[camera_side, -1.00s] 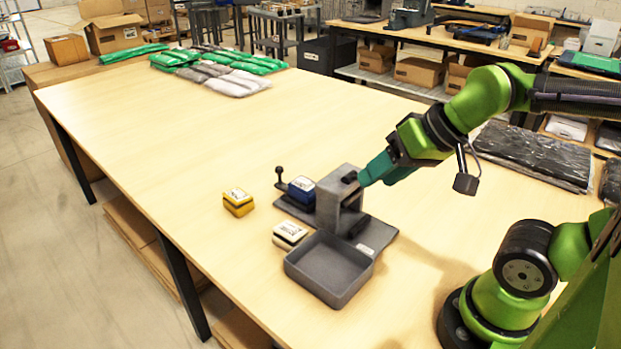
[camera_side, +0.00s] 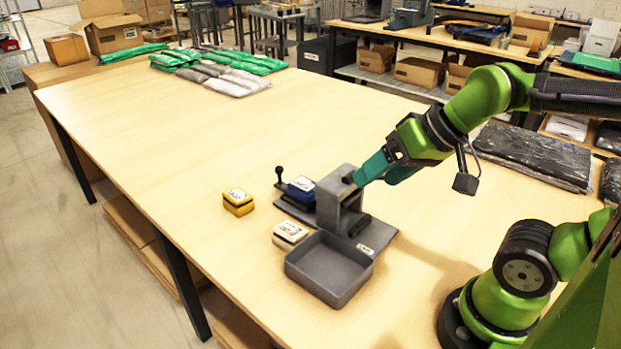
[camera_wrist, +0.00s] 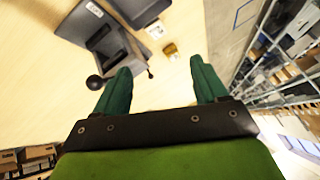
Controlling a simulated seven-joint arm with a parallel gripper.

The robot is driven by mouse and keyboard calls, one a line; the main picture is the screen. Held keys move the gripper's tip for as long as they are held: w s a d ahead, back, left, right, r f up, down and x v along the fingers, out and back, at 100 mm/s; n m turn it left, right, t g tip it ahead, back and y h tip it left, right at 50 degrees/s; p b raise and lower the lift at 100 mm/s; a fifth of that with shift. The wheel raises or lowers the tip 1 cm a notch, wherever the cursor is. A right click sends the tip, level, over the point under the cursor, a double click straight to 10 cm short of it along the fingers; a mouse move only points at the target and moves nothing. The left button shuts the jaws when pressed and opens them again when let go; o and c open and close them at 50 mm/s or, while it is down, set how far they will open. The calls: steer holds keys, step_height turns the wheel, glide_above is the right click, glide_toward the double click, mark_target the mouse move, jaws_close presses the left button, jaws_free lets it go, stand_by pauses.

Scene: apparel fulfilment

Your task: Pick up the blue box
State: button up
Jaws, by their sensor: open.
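The blue box (camera_side: 301,188) has a white label on top. In the side view it sits on the left part of a dark grey fixture (camera_side: 340,200), against the left of its upright block. I cannot make it out in the wrist view. My gripper (camera_side: 367,181) is just right of the upright block's top, with the block between it and the blue box. Its two green fingers are spread and empty; they also show in the wrist view (camera_wrist: 160,82). I cannot tell whether a fingertip touches the block.
A yellow box (camera_side: 238,203) and a cream box (camera_side: 290,235) lie on the wooden table left of the fixture. An empty grey tray (camera_side: 330,268) stands in front. A black-knobbed lever (camera_side: 279,172) rises behind the blue box. The table's left side is clear.

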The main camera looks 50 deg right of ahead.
steer(key=shift+o, duration=1.3)
steer(key=n+g+h, duration=0.2)
steer(key=n+g, duration=0.2)
steer(key=g, duration=0.3)
glide_above(304, 184)
step_height(304, 184, down, 4)
steer(key=f, duration=1.1)
steer(key=shift+a, duration=0.2)
steer(key=shift+d+f, duration=0.15)
steer(key=shift+f, duration=1.45)
steer(key=shift+d+f, duration=0.1)
steer(key=shift+f, duration=1.45)
